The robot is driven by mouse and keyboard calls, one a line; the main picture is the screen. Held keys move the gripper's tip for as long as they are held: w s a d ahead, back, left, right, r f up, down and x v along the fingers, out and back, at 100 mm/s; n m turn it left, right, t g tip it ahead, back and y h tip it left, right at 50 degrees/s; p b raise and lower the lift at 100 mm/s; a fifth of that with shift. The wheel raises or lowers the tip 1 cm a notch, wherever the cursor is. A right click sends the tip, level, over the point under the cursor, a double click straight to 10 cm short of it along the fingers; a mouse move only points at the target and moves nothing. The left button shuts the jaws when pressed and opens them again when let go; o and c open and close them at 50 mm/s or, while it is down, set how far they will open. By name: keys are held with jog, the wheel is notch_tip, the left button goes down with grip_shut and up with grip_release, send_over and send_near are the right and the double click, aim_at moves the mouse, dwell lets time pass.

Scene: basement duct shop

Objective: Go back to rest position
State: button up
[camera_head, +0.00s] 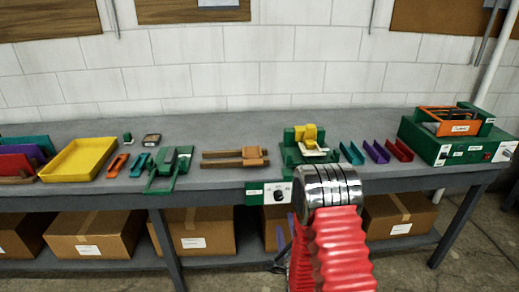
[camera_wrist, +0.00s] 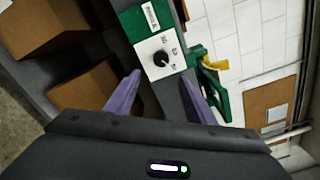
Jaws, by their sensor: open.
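My gripper (camera_wrist: 160,78) shows in the wrist view with its two purple fingers spread apart and nothing between them. Beyond the fingers is a green control box (camera_wrist: 135,22) with a pale panel and black knob, apparently at the bench's front edge. In the head view this control box (camera_head: 254,194) hangs at the front edge, just left of my arm. My red and silver arm hides nearly all of the gripper there; only a bit of purple shows beside it.
The grey bench (camera_head: 235,125) carries a yellow tray (camera_head: 78,160), a green fixture with yellow block (camera_head: 306,146), purple and red channel pieces, and a green machine with orange frame (camera_head: 450,125). Cardboard boxes (camera_head: 97,232) sit on the shelf below. A white block wall stands behind.

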jog(key=s+f+n+g, duration=0.4)
jog(key=f+n+g, duration=0.25)
jog(key=f, duration=0.55)
jog(key=s+n+g, duration=0.5)
jog(key=s+n, duration=0.1)
jog(key=n, duration=0.1)
jog(key=s+r+n, duration=0.3)
jog(key=s+r, duration=0.5)
jog(key=r, duration=0.4)
jog(key=s+r+n, duration=0.4)
jog(key=s+r, duration=0.4)
jog(key=r, duration=0.5)
jog(key=s+r+n, duration=0.3)
jog(key=s+r, duration=0.5)
jog(key=r, duration=0.5)
jog(key=shift+s+n+g, duration=0.35)
jog(key=shift+s+g, duration=0.05)
jog(key=shift+g, duration=0.05)
